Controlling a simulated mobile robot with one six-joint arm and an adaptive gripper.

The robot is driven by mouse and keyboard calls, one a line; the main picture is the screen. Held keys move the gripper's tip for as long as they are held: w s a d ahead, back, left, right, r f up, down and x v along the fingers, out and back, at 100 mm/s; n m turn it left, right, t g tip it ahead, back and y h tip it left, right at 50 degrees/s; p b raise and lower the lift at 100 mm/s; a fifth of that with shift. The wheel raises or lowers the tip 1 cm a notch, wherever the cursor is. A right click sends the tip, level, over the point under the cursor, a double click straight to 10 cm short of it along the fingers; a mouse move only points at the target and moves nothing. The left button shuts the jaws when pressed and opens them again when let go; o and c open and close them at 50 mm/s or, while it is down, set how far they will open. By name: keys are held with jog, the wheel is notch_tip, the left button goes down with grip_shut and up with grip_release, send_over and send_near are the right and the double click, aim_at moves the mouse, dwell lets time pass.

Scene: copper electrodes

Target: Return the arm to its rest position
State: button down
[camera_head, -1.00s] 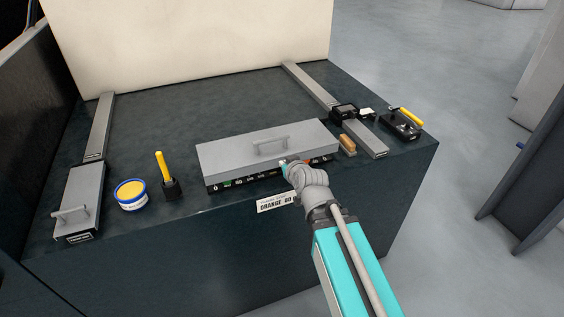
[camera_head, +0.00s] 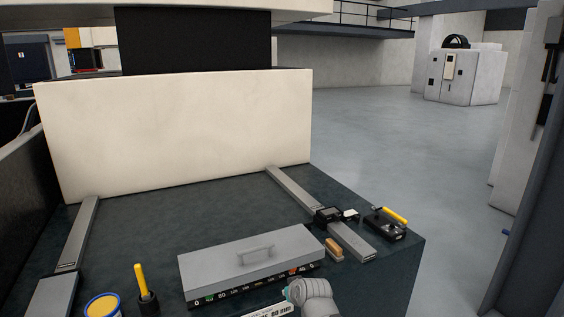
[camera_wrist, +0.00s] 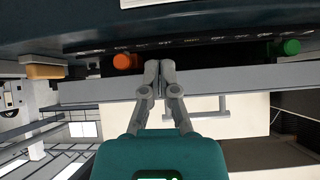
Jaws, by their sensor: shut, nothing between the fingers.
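My gripper (camera_wrist: 159,66) is shut and empty in the wrist view, its two fingertips together. In that view the tips overlap the front edge of a grey-lidded box, between an orange knob (camera_wrist: 123,62) and a green knob (camera_wrist: 291,47). I cannot tell whether they touch the box. In the head view my grey wrist joint shows at the bottom, near the front right of the grey-lidded box (camera_head: 215,268); the fingers are mostly hidden there. The lid is on the box, with its handle (camera_head: 257,254) on top.
The dark bench (camera_head: 190,215) holds a blue-and-yellow tub (camera_head: 102,306), a yellow-handled tool in a black holder (camera_head: 147,303), a brown block (camera_head: 334,250) and a black device (camera_head: 385,226). Grey rails run along both sides. A cream block (camera_head: 180,135) stands behind.

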jog(key=s+d+f+m+g+h, duration=0.2)
jog(key=s+d+f+g, duration=0.1)
jog(key=s+d, duration=0.3)
jog(key=s+d+f+m+g+h, duration=0.1)
jog(key=s+d+f+m+g, duration=0.1)
jog(key=s+d+g, duration=0.3)
jog(key=d+f, duration=0.1)
jog(key=d, duration=0.3)
jog(key=shift+s+d+g+h, duration=0.2)
jog(key=shift+s+g+h, duration=0.1)
jog(key=shift+s+h, duration=0.1)
